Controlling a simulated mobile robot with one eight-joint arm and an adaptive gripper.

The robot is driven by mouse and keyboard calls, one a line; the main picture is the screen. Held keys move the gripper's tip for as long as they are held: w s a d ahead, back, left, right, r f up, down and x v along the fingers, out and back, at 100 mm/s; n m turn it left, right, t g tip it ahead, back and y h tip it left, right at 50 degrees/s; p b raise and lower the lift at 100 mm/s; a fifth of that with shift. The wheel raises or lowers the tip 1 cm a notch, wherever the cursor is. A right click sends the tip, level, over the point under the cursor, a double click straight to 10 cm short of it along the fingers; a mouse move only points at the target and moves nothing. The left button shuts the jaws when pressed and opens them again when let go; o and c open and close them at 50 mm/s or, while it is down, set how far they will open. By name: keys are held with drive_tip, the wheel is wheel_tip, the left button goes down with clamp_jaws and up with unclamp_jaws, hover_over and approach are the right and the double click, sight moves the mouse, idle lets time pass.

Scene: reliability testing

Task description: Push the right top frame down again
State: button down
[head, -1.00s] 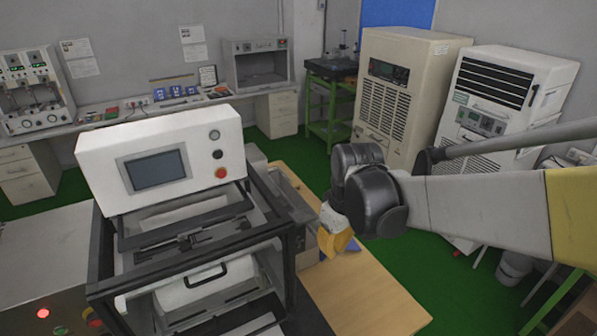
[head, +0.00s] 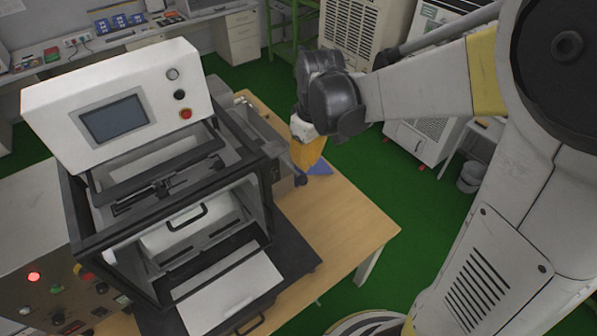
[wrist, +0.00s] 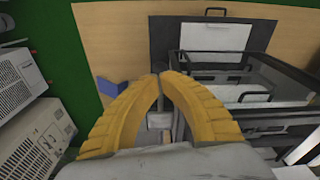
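A test machine stands at the left of the head view, with a white control panel (head: 118,105) carrying a screen and a black-edged top frame (head: 165,215) below it. The frame's right side (head: 262,195) is nearest my gripper. My gripper (head: 303,168) hangs to the right of the machine, apart from the frame as far as I can tell. In the wrist view its two yellow fingers (wrist: 160,76) curve together with their tips almost touching, and nothing is visibly held. The machine's dark frame (wrist: 245,98) lies to the right of the fingers there.
A wooden table (head: 335,225) supports the machine and has bare room at the right. A small blue object (head: 320,167) lies behind my gripper. A black base plate with a white sheet (head: 232,297) extends at the front. Cabinets (head: 365,28) stand behind on green floor.

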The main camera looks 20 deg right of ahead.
sight(304, 178)
drive_tip(key=f+b, duration=0.1)
drive_tip(key=f, duration=0.1)
drive_tip(key=f+b, duration=0.2)
drive_tip(key=f, duration=0.1)
drive_tip(key=shift+w+a+f, duration=0.15)
drive_tip(key=shift+w+f, duration=0.1)
drive_tip(key=shift+f, duration=0.1)
drive_tip(key=shift+f+b, duration=0.1)
drive_tip(key=shift+b, duration=0.2)
wheel_tip(304, 178, down, 3)
drive_tip(key=shift+r+b, duration=0.1)
drive_tip(key=shift+b, duration=1.15)
drive_tip(key=shift+r, duration=0.1)
drive_tip(key=shift+s+d+r, duration=0.2)
drive_tip(key=shift+s, duration=0.15)
drive_tip(key=shift+s+d+r+p, duration=0.2)
drive_tip(key=shift+s+d+p, duration=0.1)
drive_tip(key=shift+s, duration=0.2)
drive_tip(key=shift+s+d+r+p, duration=0.15)
drive_tip(key=shift+s+d, duration=0.1)
drive_tip(key=shift+s, duration=0.25)
